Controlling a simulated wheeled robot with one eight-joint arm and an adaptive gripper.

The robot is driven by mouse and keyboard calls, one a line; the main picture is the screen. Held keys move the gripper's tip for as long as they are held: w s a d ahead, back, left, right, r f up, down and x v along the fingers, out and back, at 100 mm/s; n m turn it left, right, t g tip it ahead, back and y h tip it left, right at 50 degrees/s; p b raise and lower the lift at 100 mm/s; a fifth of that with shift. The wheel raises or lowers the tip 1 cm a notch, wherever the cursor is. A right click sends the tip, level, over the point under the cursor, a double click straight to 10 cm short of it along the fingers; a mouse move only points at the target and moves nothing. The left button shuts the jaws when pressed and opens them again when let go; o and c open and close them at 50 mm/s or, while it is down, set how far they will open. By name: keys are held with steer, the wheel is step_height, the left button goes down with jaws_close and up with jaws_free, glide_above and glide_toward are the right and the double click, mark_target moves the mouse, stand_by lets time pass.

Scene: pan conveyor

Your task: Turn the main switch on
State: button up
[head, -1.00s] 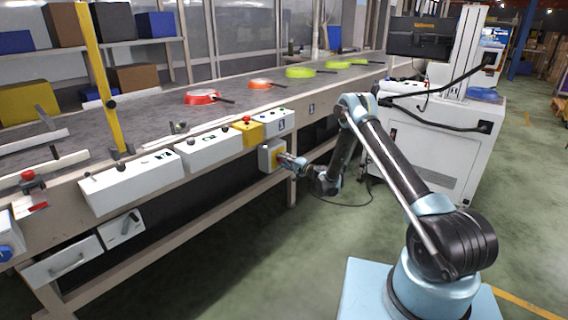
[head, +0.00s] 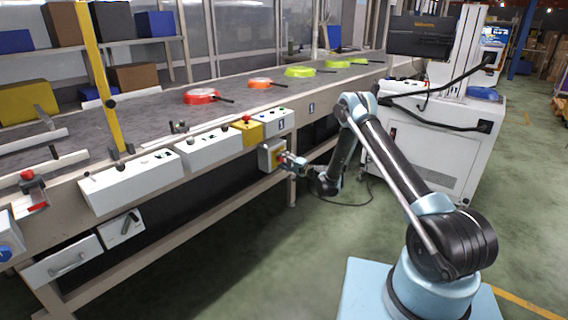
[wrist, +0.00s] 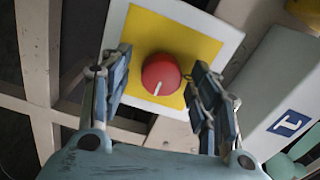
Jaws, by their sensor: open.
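The main switch is a round red knob (wrist: 160,72) with a white pointer line, on a yellow plate (wrist: 205,48) set on a white-grey box. The pointer line slants toward the bottom of the wrist view, slightly left. In the head view the switch box (head: 266,156) hangs under the conveyor's front edge, its knob mostly hidden by my gripper (head: 289,162). In the wrist view my gripper (wrist: 159,84) is open, with one finger on each side of the knob. Gaps show between the fingers and the knob.
Control boxes (head: 133,184) line the conveyor's front edge, with a yellow box and red button (head: 246,124) above the switch. Coloured pans (head: 201,97) lie on the belt (head: 160,105). A table leg (head: 292,190) stands close by the gripper.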

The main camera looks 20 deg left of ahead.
steer(key=v, duration=0.7)
steer(key=shift+d, duration=0.1)
steer(key=d+r+n+h, duration=0.1)
steer(key=d+r, duration=0.2)
steer(key=r, duration=0.3)
steer(key=d+r+n+g+h, duration=0.1)
steer(key=d+r, duration=0.2)
steer(key=r, duration=0.3)
steer(key=d+r+h, duration=0.1)
steer(key=d+r, duration=0.2)
steer(key=r, duration=0.3)
steer(key=s+d+r+n+g+h, duration=0.15)
steer(key=s+d+r+h, duration=0.25)
steer(key=s+d+r, duration=0.9)
steer(key=s+d+h, duration=0.4)
steer(key=s+d, duration=1.2)
steer(key=s, duration=0.1)
steer(key=s+d+f+g+h, duration=0.1)
steer(key=s+d+f, duration=0.3)
steer(key=s+d, duration=0.4)
steer(key=s+d+f+g+h, duration=0.1)
steer(key=s+d+f+h, duration=0.3)
steer(key=s, duration=1)
steer(key=d+f, duration=0.1)
steer(key=d, duration=0.2)
steer(key=shift+s+d+h, duration=0.15)
steer(key=shift+d+h, duration=0.15)
steer(key=shift+d, duration=0.1)
